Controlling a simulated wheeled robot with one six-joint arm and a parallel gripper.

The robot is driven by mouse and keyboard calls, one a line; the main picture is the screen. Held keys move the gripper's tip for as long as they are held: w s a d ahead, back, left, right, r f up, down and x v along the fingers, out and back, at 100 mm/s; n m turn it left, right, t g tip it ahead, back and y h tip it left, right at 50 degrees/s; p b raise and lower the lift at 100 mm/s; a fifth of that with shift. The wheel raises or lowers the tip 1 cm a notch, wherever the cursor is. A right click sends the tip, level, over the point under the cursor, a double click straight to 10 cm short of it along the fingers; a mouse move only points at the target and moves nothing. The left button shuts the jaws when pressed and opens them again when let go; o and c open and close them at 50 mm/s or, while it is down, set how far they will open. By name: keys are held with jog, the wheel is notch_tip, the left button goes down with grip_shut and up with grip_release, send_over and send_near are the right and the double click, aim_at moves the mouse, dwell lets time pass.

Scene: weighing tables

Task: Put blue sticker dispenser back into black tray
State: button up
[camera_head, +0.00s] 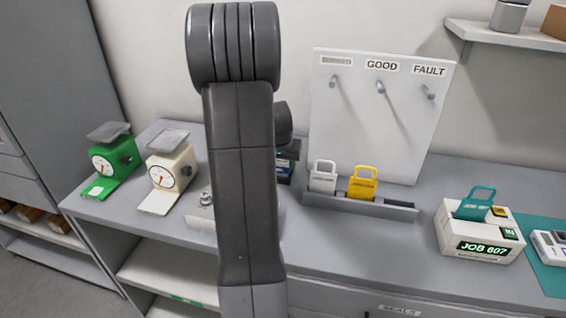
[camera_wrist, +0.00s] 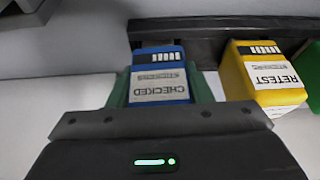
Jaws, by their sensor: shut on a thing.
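The blue sticker dispenser (camera_wrist: 160,72), with a label reading CHECKED, is between the green fingers of my gripper (camera_wrist: 160,92) in the wrist view. The fingers are shut on its two sides. The black tray (camera_wrist: 205,32) runs behind it across the top of the wrist view. The dispenser's far end overlaps the tray edge in the picture; I cannot tell whether it touches the tray or is above it.
A yellow dispenser (camera_wrist: 262,80) marked RETEST stands close to the right in the wrist view. In the head view, a grey rack (camera_head: 340,203) with white and yellow tags is right of my arm. Green (camera_head: 115,155) and cream (camera_head: 172,170) scales stand left.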

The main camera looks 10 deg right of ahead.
jog(key=shift+f, duration=0.15)
jog(key=o, duration=1)
jog(key=shift+c, duration=0.2)
jog(key=v, duration=1.4)
jog(key=shift+b, duration=0.35)
jog(key=shift+f, duration=0.1)
jog(key=x, duration=1.4)
jog(key=shift+p, duration=0.35)
jog(key=shift+r, duration=0.25)
